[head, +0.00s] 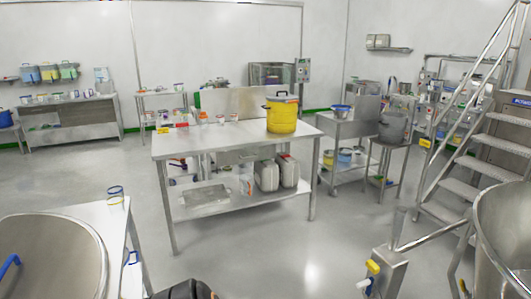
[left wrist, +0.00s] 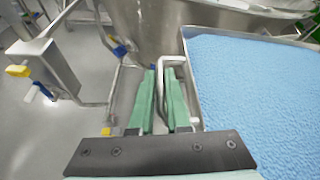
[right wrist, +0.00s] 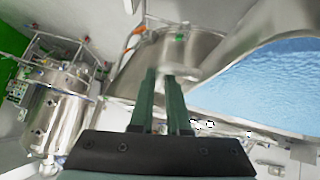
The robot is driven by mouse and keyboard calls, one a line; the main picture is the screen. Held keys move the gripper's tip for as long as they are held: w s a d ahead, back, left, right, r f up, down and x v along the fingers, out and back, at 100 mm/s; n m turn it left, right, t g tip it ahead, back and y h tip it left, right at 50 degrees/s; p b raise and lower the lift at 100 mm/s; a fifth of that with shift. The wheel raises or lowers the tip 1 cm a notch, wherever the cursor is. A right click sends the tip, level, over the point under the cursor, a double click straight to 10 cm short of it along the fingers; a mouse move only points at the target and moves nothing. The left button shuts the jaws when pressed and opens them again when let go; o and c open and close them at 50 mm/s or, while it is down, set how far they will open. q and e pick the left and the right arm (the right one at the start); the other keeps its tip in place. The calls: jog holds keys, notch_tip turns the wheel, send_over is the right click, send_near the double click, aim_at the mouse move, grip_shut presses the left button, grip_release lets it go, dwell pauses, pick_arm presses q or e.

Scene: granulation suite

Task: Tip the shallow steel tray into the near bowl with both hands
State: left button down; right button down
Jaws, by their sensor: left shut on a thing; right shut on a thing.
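The shallow steel tray (left wrist: 193,88) is full of blue granules (left wrist: 255,85) and shows at the right of the left wrist view. My left gripper (left wrist: 160,85) is shut at the tray's side on its bent handle. My right gripper (right wrist: 163,85) is shut on the tray at another side; its grip point is partly hidden by the fingers. The granules (right wrist: 265,85) also show in the right wrist view, their surface looking tilted there. A steel bowl (left wrist: 150,25) lies just beyond the left fingers. Neither gripper nor the held tray shows in the head view.
A large round steel vessel (head: 505,240) stands at the right, beside a post with a yellow-handled valve (head: 375,268). Another open round vessel (head: 50,255) is at the lower left. A steel table (head: 215,140) bears a yellow pot (head: 282,117). Open floor lies between.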

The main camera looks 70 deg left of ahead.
pick_arm(q)
jog(key=shift+r, duration=0.3)
pick_arm(e)
jog(key=shift+r, duration=0.25)
